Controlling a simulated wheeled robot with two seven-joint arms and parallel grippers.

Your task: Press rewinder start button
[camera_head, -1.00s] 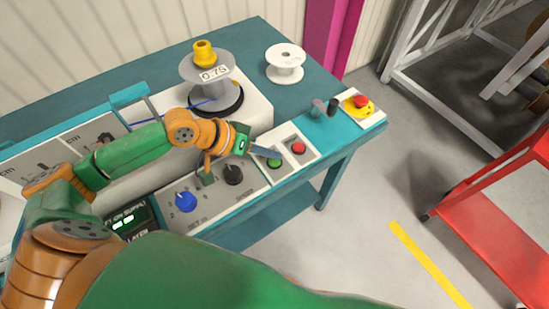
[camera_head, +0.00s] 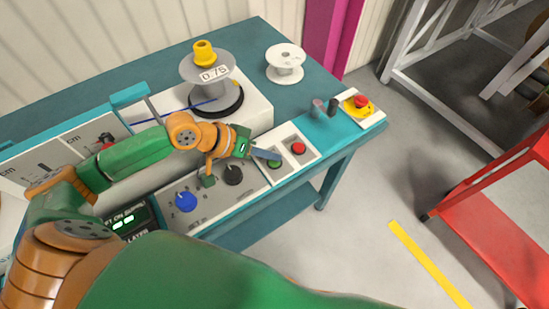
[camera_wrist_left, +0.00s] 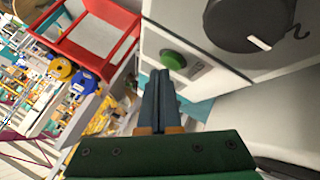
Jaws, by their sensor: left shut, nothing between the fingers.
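The green start button (camera_head: 275,163) sits on a white panel at the front right of the rewinder, left of a red button (camera_head: 298,148). My left gripper (camera_head: 278,158) is shut and empty, with its fingertips at or just above the green button. In the left wrist view the green button (camera_wrist_left: 173,59) shows just beyond the tips of the closed fingers (camera_wrist_left: 160,75). I cannot tell whether they touch it. My right gripper is not in view.
A black knob (camera_head: 233,175) and a blue knob (camera_head: 186,201) are on the panel left of the buttons. A reel labelled 0.75 (camera_head: 208,68) stands behind. A white reel (camera_head: 286,64) and an emergency stop (camera_head: 359,103) are on the bench.

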